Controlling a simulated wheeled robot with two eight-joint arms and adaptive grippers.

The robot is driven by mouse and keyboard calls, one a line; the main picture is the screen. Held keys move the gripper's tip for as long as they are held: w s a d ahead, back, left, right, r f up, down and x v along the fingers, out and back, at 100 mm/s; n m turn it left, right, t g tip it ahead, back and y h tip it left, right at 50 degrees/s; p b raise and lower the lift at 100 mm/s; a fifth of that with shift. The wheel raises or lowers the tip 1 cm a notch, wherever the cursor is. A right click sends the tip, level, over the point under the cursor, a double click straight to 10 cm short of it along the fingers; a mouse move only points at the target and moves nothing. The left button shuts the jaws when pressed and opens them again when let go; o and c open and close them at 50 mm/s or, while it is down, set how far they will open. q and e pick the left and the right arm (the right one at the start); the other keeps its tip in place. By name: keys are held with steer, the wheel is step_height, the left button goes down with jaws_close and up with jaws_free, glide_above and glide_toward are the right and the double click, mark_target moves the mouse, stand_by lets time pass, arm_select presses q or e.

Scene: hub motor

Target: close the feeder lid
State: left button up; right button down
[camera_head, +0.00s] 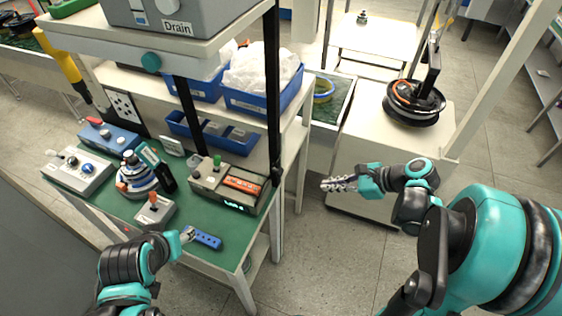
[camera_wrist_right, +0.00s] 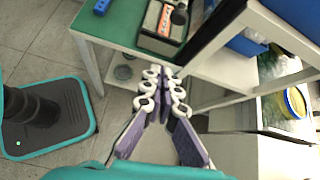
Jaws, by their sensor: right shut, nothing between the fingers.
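A beige box (camera_head: 232,187) with an orange insert, a green button and a lit green display stands at the right of the green bench top. It may be the feeder, but I cannot make out a separate lid or its position. The box also shows at the top of the right wrist view (camera_wrist_right: 160,28). My right gripper (camera_head: 326,185) is shut and empty, in the air right of the bench and apart from the box. Its fingers meet in the right wrist view (camera_wrist_right: 165,74). My left gripper (camera_head: 188,235) is at the bench's front, beside a blue bar (camera_head: 208,240); its jaw state is unclear.
The green bench (camera_head: 200,222) also holds a blue box (camera_head: 108,137), a grey control box (camera_head: 77,172) and a red-knobbed box (camera_head: 154,211). A dark post (camera_head: 272,90) and shelf rise behind. A black reel (camera_head: 413,102) rests on the cabinet at right. Open floor lies below my right gripper.

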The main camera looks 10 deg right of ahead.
steer(key=w+a+f+m+y, duration=0.1)
steer(key=w+a+f+m, duration=0.1)
steer(key=w+a, duration=0.6)
steer(key=shift+a+f+b, duration=0.45)
steer(key=shift+a+f, duration=0.15)
steer(key=shift+f, duration=0.1)
